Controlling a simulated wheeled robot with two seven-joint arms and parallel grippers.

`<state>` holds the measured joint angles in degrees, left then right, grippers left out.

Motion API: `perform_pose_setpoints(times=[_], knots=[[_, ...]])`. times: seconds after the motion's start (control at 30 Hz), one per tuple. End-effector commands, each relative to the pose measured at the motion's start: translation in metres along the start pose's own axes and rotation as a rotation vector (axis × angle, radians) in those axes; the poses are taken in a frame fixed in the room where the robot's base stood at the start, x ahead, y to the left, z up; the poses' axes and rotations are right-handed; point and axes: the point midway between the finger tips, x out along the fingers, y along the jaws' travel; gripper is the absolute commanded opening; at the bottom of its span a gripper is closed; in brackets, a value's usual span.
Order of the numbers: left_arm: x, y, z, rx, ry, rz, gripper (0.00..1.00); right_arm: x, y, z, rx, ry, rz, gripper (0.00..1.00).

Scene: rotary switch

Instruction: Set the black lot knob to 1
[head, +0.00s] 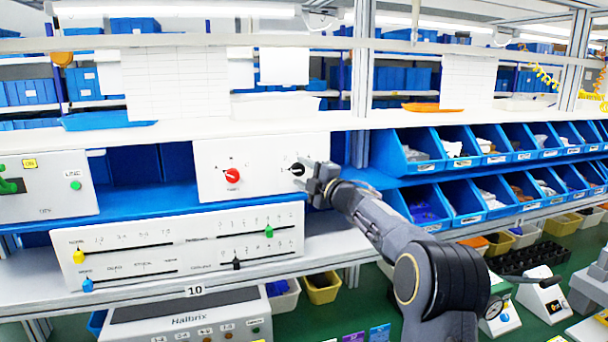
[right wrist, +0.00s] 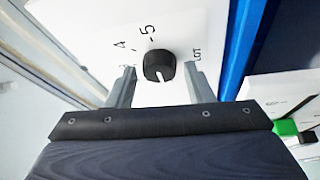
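The black knob (head: 298,169) sits at the right side of a white panel (head: 262,165) in the head view, next to a red knob (head: 232,175). In the right wrist view the black knob (right wrist: 158,66) shows a white pointer line, with printed marks around it, including a 4 and a 5. My right gripper (head: 316,178) is at the panel's right edge. In the wrist view its two fingers (right wrist: 156,80) stand apart on either side of the knob, with gaps between them and it. The left gripper is not in view.
Below is a slider panel (head: 180,245) with yellow, blue, green and black sliders. Left is a panel (head: 45,187) with a green handle. Blue bins (head: 425,150) with parts line the shelf to the right.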

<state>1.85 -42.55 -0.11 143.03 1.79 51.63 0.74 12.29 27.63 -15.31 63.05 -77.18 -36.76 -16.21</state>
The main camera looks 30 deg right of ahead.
Motion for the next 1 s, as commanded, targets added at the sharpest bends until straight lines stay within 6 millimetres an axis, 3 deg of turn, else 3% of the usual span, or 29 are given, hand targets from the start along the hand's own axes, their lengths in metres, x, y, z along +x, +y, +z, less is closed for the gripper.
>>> perform_pose_setpoints(times=[0.37,0.8,1.0], knots=[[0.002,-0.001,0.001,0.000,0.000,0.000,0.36,-0.003,-0.001,0.001,0.002,-0.001,0.001,0.55],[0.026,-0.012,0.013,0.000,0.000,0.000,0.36,-0.069,-0.002,0.001,0.002,-0.001,0.002,0.55],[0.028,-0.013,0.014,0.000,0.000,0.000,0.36,-0.078,0.000,0.000,0.002,0.000,0.001,0.55]])
